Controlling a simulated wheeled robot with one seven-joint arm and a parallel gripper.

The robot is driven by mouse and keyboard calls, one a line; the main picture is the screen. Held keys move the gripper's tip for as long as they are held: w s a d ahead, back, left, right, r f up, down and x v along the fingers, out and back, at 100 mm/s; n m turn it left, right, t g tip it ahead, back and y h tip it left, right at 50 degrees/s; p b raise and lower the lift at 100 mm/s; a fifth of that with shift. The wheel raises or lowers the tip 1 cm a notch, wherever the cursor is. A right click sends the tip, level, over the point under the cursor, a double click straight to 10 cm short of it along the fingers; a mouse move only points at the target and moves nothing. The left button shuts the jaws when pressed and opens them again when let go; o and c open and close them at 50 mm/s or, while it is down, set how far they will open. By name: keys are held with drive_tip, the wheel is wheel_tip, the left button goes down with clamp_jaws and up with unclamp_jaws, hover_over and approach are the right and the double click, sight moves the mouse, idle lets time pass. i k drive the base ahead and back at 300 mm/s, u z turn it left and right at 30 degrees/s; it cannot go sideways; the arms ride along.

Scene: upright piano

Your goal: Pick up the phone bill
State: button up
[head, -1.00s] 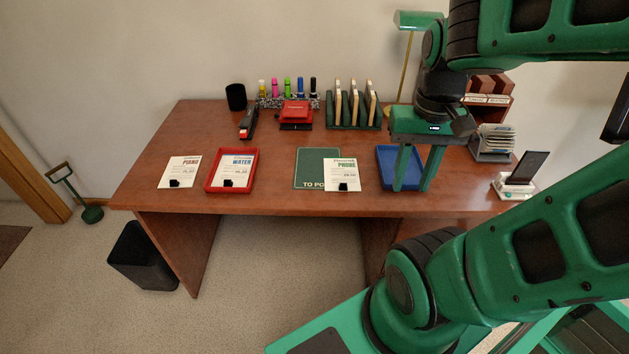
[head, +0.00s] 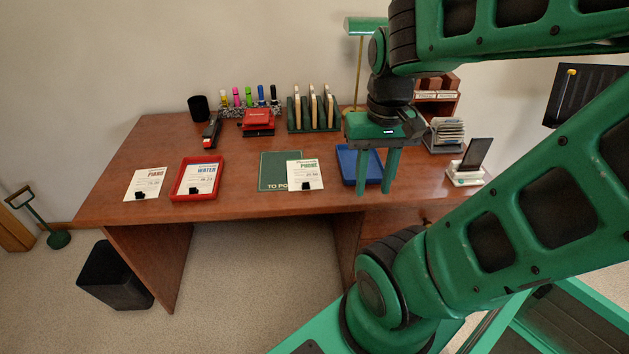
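The phone bill (head: 306,173) is a white sheet with "PHONE" in green print and a black clip at its lower edge. It lies on the desk, overlapping the right part of a dark green mat (head: 273,172). My gripper (head: 374,190) is to the right of the bill, pointing down, over or in front of the blue tray (head: 346,165). Its two green fingers are apart with nothing seen between them. The fingers and wrist hide part of the blue tray. I cannot tell the exact height of the fingertips above the desk.
A red tray (head: 174,190) holds the water bill (head: 202,180); the piano bill (head: 146,184) lies left of it. At the back are a stapler (head: 211,133), red hole punch (head: 257,122), green rack (head: 314,125) and lamp (head: 366,27). A phone stand (head: 466,176) is at right.

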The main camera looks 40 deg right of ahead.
sight(304, 174)
drive_tip(key=k, duration=1.5)
drive_tip(key=z, duration=1)
drive_tip(key=i, duration=1.5)
drive_tip(key=u, duration=0.05)
